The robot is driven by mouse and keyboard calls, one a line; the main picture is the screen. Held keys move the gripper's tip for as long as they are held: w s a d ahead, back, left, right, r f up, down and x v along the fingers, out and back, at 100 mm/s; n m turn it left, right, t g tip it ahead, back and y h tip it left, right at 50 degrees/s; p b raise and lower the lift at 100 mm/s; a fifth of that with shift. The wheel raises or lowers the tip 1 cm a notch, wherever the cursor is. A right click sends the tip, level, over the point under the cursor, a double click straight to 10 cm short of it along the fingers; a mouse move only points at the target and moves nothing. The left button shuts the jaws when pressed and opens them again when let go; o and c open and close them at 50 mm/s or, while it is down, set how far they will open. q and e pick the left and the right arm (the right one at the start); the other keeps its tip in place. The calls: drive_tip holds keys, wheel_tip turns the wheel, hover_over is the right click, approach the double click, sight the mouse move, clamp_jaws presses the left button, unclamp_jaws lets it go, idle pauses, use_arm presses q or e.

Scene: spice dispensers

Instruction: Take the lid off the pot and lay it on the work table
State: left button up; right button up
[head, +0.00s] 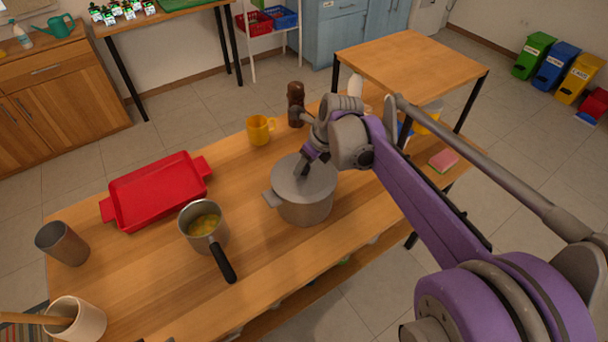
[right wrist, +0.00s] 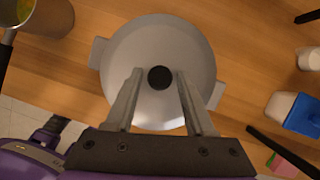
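The grey pot (head: 306,208) stands on the wooden work table (head: 150,285) with its lid (head: 290,180) on top. The right wrist view shows the lid (right wrist: 190,45) from above with a round dark knob (right wrist: 160,78) at its middle. My right gripper (head: 303,170) is over the lid. In the right wrist view its two fingers (right wrist: 157,75) are apart, one on each side of the knob, with gaps between them and the knob. Whether the fingertips are level with the knob is hard to tell. My left gripper is not in view.
A saucepan (head: 207,232) with yellowish contents stands left of the pot. A red tray (head: 158,190), yellow mug (head: 260,130), brown mill (head: 296,105) and pink-green sponge (head: 443,160) are also on the table. Bare tabletop lies in front of the tray and saucepan.

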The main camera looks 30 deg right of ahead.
clamp_jaws()
idle(1.1)
